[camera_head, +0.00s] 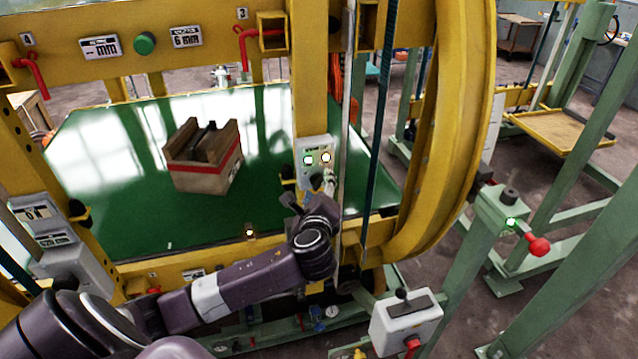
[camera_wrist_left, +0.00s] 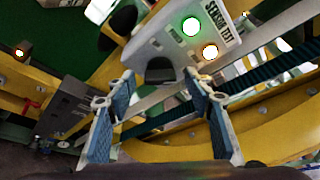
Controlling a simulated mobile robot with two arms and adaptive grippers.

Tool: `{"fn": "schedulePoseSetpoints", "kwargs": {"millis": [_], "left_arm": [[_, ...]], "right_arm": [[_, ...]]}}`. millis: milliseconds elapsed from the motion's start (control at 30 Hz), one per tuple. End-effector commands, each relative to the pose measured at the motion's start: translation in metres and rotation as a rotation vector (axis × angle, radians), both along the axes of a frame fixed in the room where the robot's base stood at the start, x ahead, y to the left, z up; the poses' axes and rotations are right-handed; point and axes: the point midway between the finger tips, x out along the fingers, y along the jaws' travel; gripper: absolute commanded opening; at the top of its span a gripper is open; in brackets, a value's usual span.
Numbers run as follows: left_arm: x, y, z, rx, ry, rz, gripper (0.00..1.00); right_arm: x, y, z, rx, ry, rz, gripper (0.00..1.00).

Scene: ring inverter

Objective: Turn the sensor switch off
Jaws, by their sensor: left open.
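The sensor box (camera_head: 316,147) is a light grey unit on the yellow post, with a green light and a warm white light on its face. In the left wrist view the sensor box (camera_wrist_left: 178,40) carries a "SENSOR" label, a lit green lamp (camera_wrist_left: 191,27) and a lit orange-white lamp (camera_wrist_left: 210,51). A dark switch (camera_wrist_left: 160,72) sits at its lower end. My left gripper (camera_head: 320,184) is just below the box. In its wrist view the left gripper (camera_wrist_left: 158,80) is open, its fingertips on either side of the switch; contact cannot be told. My right gripper is not in view.
The large yellow ring (camera_head: 458,130) curves close right of my gripper. A grey lever box (camera_head: 405,322) and a green post with a red knob (camera_head: 538,246) stand lower right.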

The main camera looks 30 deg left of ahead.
Motion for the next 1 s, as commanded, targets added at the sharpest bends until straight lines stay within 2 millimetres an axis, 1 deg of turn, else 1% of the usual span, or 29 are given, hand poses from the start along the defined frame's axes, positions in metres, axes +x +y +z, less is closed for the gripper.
{"fn": "schedulePoseSetpoints", "kwargs": {"millis": [100,367,733,1000], "left_arm": [[0.0039,0.0022,-0.0009,0.000,0.000,0.000,0.48],[0.0043,0.0024,-0.0017,-0.001,0.000,-0.001,0.47],[0.0040,0.0022,-0.0019,-0.001,0.000,-0.001,0.06],[0.0036,0.0023,-0.0042,-0.019,-0.020,0.000,0.06]], "right_arm": [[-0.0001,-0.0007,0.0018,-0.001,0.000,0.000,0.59],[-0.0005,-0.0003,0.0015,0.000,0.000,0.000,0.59],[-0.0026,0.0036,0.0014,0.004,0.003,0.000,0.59],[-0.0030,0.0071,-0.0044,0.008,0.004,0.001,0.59]]}}
